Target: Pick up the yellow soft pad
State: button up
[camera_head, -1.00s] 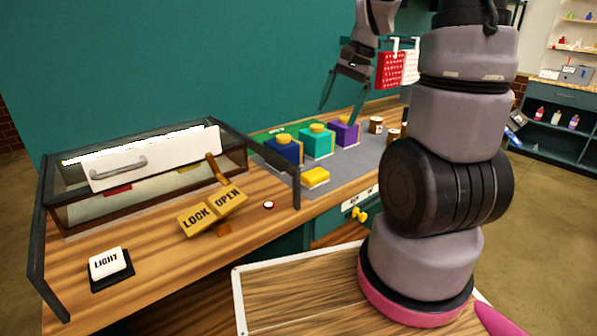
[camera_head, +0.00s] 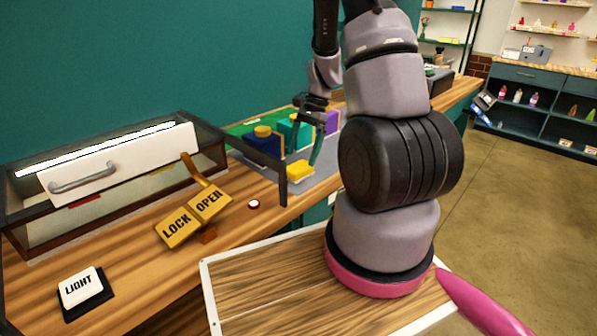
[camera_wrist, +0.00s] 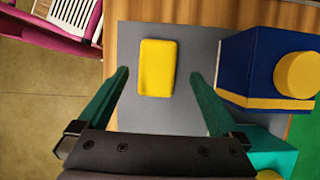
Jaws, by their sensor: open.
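The yellow soft pad (camera_wrist: 157,68) lies flat on a grey mat (camera_wrist: 137,30) in the wrist view, between and a little ahead of the two fingers. It also shows in the head view (camera_head: 300,170), near the front edge of the mat. My gripper (camera_wrist: 159,72) is open, with its green fingers on either side of the pad's line and nothing between them touching it. In the head view my gripper (camera_head: 305,145) points down over the mat, close to the pad. The height above the pad is hard to tell.
A blue box with a yellow knob (camera_wrist: 270,70) stands right of the fingers in the wrist view, close to the right one. A teal box (camera_wrist: 260,150) is below it. A dark post (camera_head: 283,180) stands left of the pad. A lidded case (camera_head: 95,190) is further left.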

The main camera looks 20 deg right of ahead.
aim_at(299, 165)
jog(key=x, duration=0.4)
jog(key=shift+s+f, duration=0.25)
jog(key=shift+f, duration=0.15)
jog(key=c, duration=1.4)
jog(key=shift+r, duration=0.15)
notch_tip(299, 165, up, 10)
jog(key=shift+f, duration=0.1)
